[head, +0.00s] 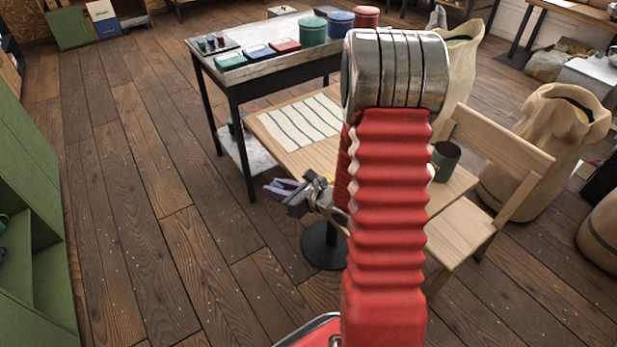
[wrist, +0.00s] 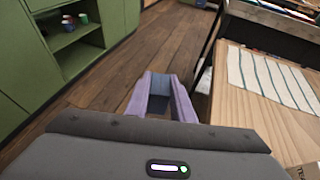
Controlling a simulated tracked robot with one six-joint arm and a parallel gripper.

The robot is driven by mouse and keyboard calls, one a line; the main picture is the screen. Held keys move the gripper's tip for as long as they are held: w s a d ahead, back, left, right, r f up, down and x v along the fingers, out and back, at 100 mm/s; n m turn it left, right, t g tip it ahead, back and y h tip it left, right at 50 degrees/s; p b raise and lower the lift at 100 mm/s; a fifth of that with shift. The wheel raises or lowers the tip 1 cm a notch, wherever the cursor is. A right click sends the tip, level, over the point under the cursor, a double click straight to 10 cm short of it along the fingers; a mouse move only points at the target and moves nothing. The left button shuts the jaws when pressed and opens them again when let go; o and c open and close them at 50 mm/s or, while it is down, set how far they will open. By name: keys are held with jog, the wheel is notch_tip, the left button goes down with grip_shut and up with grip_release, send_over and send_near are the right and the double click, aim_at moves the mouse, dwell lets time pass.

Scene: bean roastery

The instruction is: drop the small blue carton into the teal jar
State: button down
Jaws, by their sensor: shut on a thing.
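My gripper (head: 283,188) is out in front of the table, left of its edge and over the floor. In the wrist view its purple fingers (wrist: 160,96) are shut on a small blue-grey thing (wrist: 160,82), mostly hidden between them; I cannot tell surely that it is the small blue carton. The teal jar (head: 313,31) stands upright at the back of the metal-topped bench, left of a blue jar (head: 340,25) and a red jar (head: 366,17). My gripper is well apart from it, nearer to me. A flat blue box (head: 258,52) lies on the bench.
A flat teal box (head: 230,60) and a red box (head: 285,46) lie beside the blue one. A dark tray (head: 212,46) holds several small things. The wooden table bears a striped cloth (head: 300,122) and a dark mug (head: 446,160). A chair (head: 497,147) stands right; floor is clear left.

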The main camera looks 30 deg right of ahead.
jog(key=a+f+n+g+y, duration=0.1)
jog(key=a+n+y, duration=0.1)
jog(key=a, duration=1)
jog(key=shift+w+a+f, duration=0.15)
jog(key=shift+f, duration=0.1)
